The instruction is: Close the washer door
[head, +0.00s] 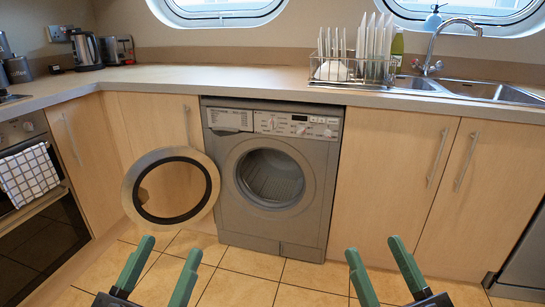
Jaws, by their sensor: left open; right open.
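The grey washer (300,238) stands under the counter in the middle of the head view. Its round door (208,178) is swung wide open to the left, with its hinge side near the washer's front. The door has a grey rim and a dark ring around see-through glass. The drum opening (270,178) is uncovered and looks empty. My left gripper (168,250) is open and empty, low in the view, below the door and apart from it. My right gripper (373,248) is open and empty, low and to the right of the washer, touching nothing.
Wooden cupboards (385,190) flank the washer. An oven with a checked towel (30,175) is at the far left. The counter (210,80) holds a kettle (87,50), a toaster, and a dish rack (350,70) beside the sink. The tiled floor (240,262) before the washer is clear.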

